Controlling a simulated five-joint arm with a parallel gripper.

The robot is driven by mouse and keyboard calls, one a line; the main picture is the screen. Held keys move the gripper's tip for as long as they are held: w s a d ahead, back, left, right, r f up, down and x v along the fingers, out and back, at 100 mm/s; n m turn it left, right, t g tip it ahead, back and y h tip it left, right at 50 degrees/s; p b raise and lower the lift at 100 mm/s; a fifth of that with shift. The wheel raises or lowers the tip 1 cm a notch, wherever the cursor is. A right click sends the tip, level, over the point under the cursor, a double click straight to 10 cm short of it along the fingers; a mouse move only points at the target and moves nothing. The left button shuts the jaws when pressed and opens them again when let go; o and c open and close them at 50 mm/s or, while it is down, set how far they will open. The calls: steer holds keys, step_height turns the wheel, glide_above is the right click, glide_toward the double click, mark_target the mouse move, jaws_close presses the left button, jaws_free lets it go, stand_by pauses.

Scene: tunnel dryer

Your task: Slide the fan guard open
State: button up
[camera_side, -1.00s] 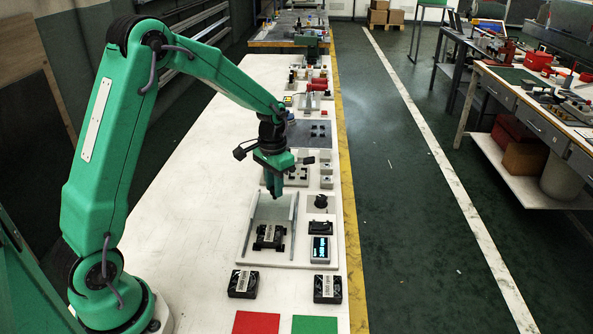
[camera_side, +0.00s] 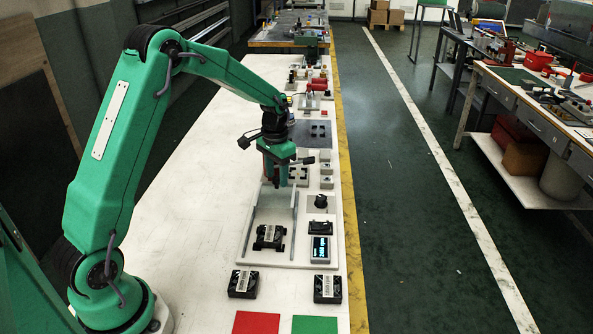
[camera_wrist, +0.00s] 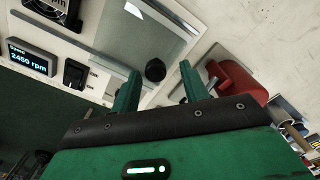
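The guard unit's pale base (camera_side: 251,262) lies on the white bench, with two upright rails running away from the camera. A black fan (camera_side: 270,236) with a white label sits between them at the near end; its edge shows in the wrist view (camera_wrist: 52,8). A clear, greyish guard panel (camera_wrist: 150,22) shows in the wrist view. A black round knob (camera_wrist: 155,71) appears between my fingertips, with gaps on both sides. My gripper (camera_side: 277,182) is over the far end of the rails; its two fingers stand apart in the wrist view (camera_wrist: 160,82). Contact with the guard cannot be told.
Right of the rails are a dial (camera_side: 320,201), a black switch (camera_side: 320,228) and a lit rpm display (camera_side: 320,250). Two loose fans (camera_side: 243,284) (camera_side: 327,289) and red (camera_side: 256,323) and green (camera_side: 315,325) pads lie nearer. A red object (camera_wrist: 235,80) is beside my finger.

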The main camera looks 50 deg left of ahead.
steer(key=shift+r, duration=3.9)
steer(key=s+d+r+t, duration=0.3)
steer(key=s+d+r, duration=0.5)
steer(key=s+r, duration=0.25)
steer(key=s+d+t, duration=0.1)
steer(key=s+d, duration=0.1)
steer(key=s, duration=0.5)
steer(key=s+d+t, duration=0.1)
steer(key=s+d, duration=0.2)
steer(key=s, duration=0.5)
steer(key=shift+f+t, duration=0.3)
steer(key=shift+f, duration=0.15)
steer(key=shift+d, duration=0.1)
